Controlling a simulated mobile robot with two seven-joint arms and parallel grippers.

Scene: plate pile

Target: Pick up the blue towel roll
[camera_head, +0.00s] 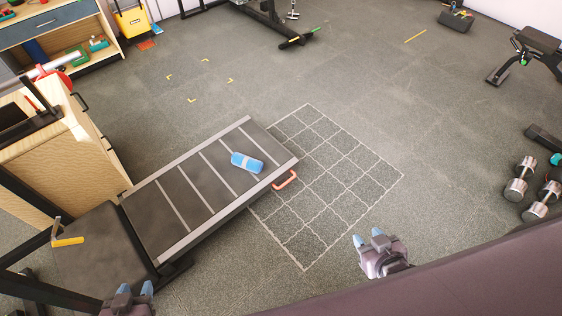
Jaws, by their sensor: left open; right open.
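The blue towel roll (247,162) lies on its side on the dark striped ramp-like platform (176,200), near the platform's far right end. It looks light blue with a darker blue part. My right gripper (368,240) is open and empty over the floor, below and to the right of the roll, well apart from it. My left gripper (135,289) is at the bottom left edge, partly cut off by the frame. It is open and apart from the roll.
A red-orange handle (285,179) sits at the platform's right end. A white grid (335,170) is marked on the floor beside it. A wooden cabinet (65,160) stands left of the platform. Dumbbells (521,178) lie at the right. The middle floor is clear.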

